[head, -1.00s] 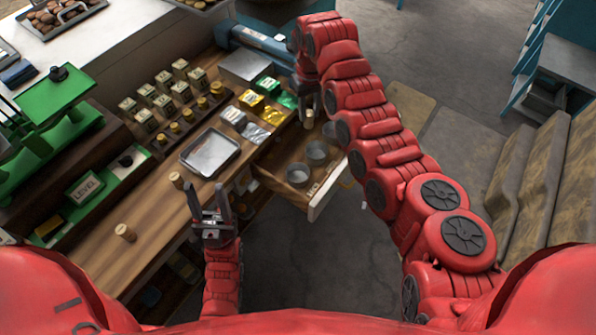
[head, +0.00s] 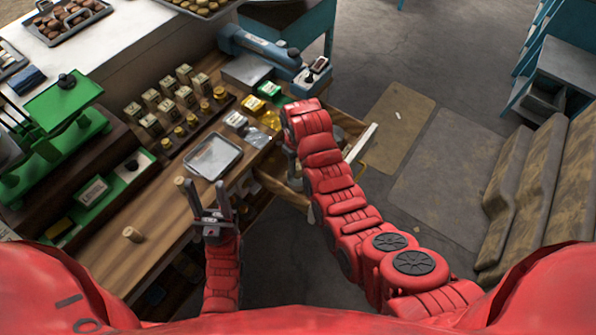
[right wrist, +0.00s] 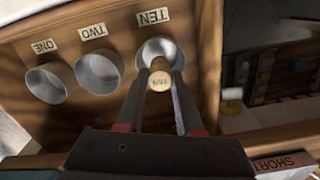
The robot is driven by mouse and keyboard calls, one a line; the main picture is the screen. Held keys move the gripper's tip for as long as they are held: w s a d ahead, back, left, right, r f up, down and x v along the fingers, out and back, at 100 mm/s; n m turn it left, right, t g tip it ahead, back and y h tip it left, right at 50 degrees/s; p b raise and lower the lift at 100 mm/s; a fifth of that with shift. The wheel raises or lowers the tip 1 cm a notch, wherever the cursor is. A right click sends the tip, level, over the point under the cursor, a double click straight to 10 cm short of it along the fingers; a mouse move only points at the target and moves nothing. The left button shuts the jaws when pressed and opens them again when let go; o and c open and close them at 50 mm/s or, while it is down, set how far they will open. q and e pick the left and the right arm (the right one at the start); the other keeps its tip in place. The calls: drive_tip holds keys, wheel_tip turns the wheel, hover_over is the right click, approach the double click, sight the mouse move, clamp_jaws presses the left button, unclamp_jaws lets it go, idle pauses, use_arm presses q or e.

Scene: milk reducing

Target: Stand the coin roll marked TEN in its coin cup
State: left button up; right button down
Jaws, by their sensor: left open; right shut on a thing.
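In the right wrist view the coin roll marked TEN (right wrist: 159,80) shows its round labelled end to the camera. My right gripper (right wrist: 160,88) is shut on it. The roll lies over the mouth of the metal coin cup labelled TEN (right wrist: 150,48); I cannot tell how far its far end is inside. The TWO cup (right wrist: 98,72) and ONE cup (right wrist: 48,82) stand beside it in the drawer. In the head view my right arm hides the cups and the roll. My left gripper (head: 211,197) is open and empty by the counter edge.
The open drawer (head: 352,152) juts from the wooden counter. A metal tray (head: 213,156), several weights and foil-like packets stand on the counter. A green scale (head: 60,100) is at left.

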sight(298, 167)
drive_tip(key=shift+s+f+p, duration=0.15)
drive_tip(key=shift+f+p, duration=0.15)
drive_tip(key=shift+f, duration=0.15)
drive_tip(key=shift+f+p, duration=0.35)
drive_tip(key=shift+f, duration=1.1)
drive_tip(key=c, duration=0.8)
unclamp_jaws()
drive_tip(key=shift+c, duration=0.2)
